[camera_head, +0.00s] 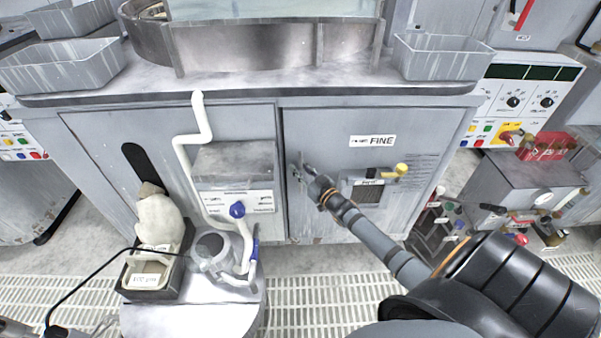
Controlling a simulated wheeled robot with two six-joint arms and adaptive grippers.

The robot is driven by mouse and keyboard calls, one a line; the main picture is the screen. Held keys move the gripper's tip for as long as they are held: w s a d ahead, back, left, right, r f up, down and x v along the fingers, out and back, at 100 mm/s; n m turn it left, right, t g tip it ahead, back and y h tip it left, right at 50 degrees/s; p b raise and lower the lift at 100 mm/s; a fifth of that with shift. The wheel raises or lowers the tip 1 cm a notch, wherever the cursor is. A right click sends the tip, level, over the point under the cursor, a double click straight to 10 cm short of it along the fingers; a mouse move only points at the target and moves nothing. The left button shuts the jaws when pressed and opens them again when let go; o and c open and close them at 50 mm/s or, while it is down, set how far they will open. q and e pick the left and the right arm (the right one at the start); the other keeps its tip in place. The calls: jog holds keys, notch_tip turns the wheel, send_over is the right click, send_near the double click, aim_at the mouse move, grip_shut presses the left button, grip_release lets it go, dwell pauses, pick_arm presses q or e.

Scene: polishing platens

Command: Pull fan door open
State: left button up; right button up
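The fan door appears to be the grey cabinet door (325,143) with a "FINE" label, at the centre right of the head view. It looks closed in its frame, or nearly so. My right arm reaches in from the lower right. My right gripper (299,172) is at the left edge of this door, at about mid-height. Its fingers are small and blend with the metal there, so I cannot tell whether they are open or shut on a handle. Any handle there is hidden by the gripper. My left gripper does not show clearly in this view.
A small stand (190,315) at the lower left holds a labelled bin (150,275) and a grey pump-like device (213,245). A white pipe (190,165) runs down left of the door. A yellow-handled valve (400,170) sticks out on the door's right. Grated floor (315,300) lies in front.

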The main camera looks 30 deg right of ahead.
jog(key=shift+c, duration=0.3)
grip_shut()
dwell(0.4)
